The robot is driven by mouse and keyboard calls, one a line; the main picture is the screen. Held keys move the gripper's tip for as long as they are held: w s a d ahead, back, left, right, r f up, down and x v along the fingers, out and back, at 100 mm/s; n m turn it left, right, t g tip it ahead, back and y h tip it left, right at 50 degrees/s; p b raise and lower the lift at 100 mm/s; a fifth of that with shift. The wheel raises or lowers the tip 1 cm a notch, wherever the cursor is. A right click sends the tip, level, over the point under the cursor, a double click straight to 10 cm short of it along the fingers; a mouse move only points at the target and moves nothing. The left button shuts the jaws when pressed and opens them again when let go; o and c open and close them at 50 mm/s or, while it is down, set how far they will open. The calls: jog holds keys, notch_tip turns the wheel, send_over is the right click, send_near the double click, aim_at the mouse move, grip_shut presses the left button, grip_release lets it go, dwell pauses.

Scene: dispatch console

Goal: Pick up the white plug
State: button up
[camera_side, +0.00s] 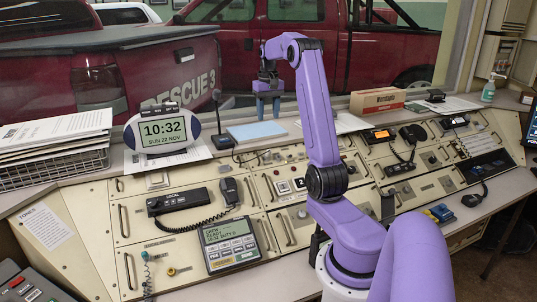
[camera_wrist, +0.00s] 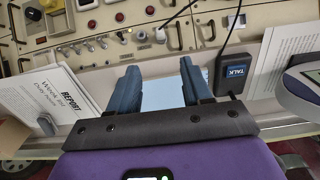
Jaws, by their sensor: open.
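My gripper (camera_side: 268,108) hangs fingers-down above the back ledge of the console, over a pale blue pad (camera_side: 256,131). In the wrist view my gripper (camera_wrist: 159,72) has its two blue fingers apart with nothing between them. A small white piece (camera_wrist: 160,35) at the end of a thin dark cord on the panel looks like the white plug; it is beyond my fingertips and apart from them. I cannot make it out clearly in the side view.
A desk microphone (camera_side: 219,125) stands left of the pad; its base reads TALK in the wrist view (camera_wrist: 236,72). An oval clock (camera_side: 163,131), papers (camera_side: 345,122) and a cardboard box (camera_side: 377,100) share the ledge. Switches, knobs and handles crowd the sloping panel.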

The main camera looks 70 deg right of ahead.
send_over(269, 150)
jog(key=d, duration=0.1)
jog(key=f, duration=0.9)
jog(key=shift+w+d, duration=0.1)
jog(key=shift+w, duration=0.3)
jog(key=shift+s+a+f, duration=0.1)
jog(key=shift+f, duration=1.25)
jog(key=shift+s+a+f, duration=0.1)
jog(key=shift+f, duration=1.25)
